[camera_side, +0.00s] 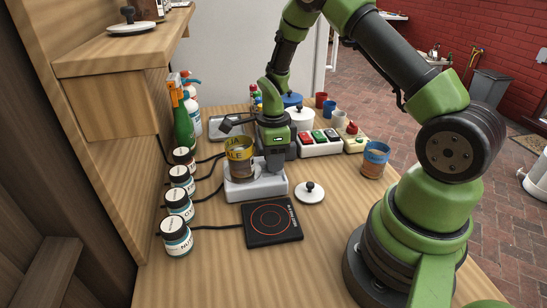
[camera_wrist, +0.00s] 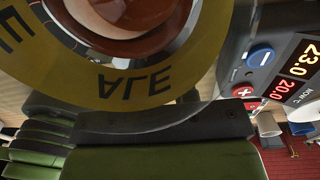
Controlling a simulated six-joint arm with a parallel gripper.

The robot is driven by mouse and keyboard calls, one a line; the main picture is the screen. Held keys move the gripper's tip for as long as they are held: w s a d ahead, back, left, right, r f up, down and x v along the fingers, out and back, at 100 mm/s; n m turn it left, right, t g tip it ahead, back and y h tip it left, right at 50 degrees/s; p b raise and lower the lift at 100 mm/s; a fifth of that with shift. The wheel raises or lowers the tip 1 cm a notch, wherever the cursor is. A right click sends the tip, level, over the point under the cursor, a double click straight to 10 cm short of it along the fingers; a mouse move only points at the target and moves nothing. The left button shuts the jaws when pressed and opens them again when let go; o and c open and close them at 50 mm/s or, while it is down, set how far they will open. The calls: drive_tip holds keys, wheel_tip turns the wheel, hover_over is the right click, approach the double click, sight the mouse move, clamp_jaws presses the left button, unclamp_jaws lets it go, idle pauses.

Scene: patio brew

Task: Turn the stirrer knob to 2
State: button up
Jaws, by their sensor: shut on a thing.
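The white stirrer base (camera_side: 275,188) sits on the wooden bench behind the black hot plate. A vessel with a yellow ALE band (camera_side: 238,155) stands on it. In the wrist view, the ALE band (camera_wrist: 127,83) and the vessel's brown inside fill the upper left. My gripper (camera_side: 273,168) points down at the right part of the stirrer base, close beside the vessel. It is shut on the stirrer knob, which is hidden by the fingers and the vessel. The knob's marks and setting cannot be read in either view.
The black hot plate (camera_side: 271,222) and a white lid (camera_side: 310,193) lie in front. A blue-banded cup (camera_side: 374,160) stands right. Several labelled jars (camera_side: 176,236) line the left. A button box (camera_side: 320,149) stands behind. A display (camera_wrist: 298,70) reads 23.0 and 20.0.

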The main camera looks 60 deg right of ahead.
drive_tip(key=m, duration=0.6)
drive_tip(key=shift+m, duration=0.3)
idle(0.5)
drive_tip(key=o, duration=0.9)
drive_tip(key=shift+r, duration=0.1)
drive_tip(key=r, duration=0.9)
drive_tip(key=shift+d+r, duration=0.25)
drive_tip(key=shift+r, duration=0.15)
